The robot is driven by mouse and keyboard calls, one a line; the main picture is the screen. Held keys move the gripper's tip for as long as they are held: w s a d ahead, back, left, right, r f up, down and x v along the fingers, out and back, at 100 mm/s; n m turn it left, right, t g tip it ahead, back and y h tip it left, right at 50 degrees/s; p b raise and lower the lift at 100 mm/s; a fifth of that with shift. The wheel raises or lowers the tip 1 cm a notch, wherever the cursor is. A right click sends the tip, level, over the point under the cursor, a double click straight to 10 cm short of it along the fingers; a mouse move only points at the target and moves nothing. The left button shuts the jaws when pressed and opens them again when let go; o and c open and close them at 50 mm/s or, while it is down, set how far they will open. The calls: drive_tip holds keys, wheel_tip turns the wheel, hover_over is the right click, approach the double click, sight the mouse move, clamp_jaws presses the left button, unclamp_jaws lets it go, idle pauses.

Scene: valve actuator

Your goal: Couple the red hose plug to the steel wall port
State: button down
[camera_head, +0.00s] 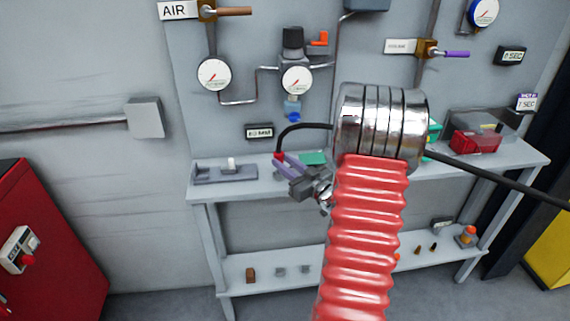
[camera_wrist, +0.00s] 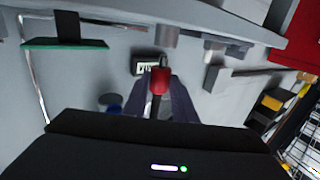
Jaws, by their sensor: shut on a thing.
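The red hose plug (camera_wrist: 160,80) is between the two grey-purple fingers of my gripper (camera_wrist: 162,98) in the wrist view, its narrow tip pointing away from me. In the head view the plug (camera_head: 279,158) shows as a small red spot at the fingertips of my gripper (camera_head: 281,162), just above the bench top. A black hose (camera_head: 300,127) arcs up from it and passes behind my arm. A short grey cylinder (camera_wrist: 167,38) lies beyond the plug in the wrist view; I cannot tell whether it is the steel wall port. No contact between plug and port can be made out.
A black-framed label (camera_head: 259,131) is on the wall above the plug; gauges (camera_head: 297,80) and pipes are higher. The bench (camera_head: 204,194) carries a grey fixture (camera_head: 225,174) at left and a red box (camera_head: 475,139) at right. A red cabinet (camera_head: 50,235) stands lower left.

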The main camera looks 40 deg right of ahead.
drive_tip(key=shift+f, duration=1.5)
drive_tip(key=c, duration=1.4)
unclamp_jaws()
drive_tip(key=s, duration=0.9)
drive_tip(key=s+a, duration=0.1)
drive_tip(key=s, duration=0.3)
drive_tip(key=shift+s+f, duration=0.1)
drive_tip(key=shift+s, duration=0.3)
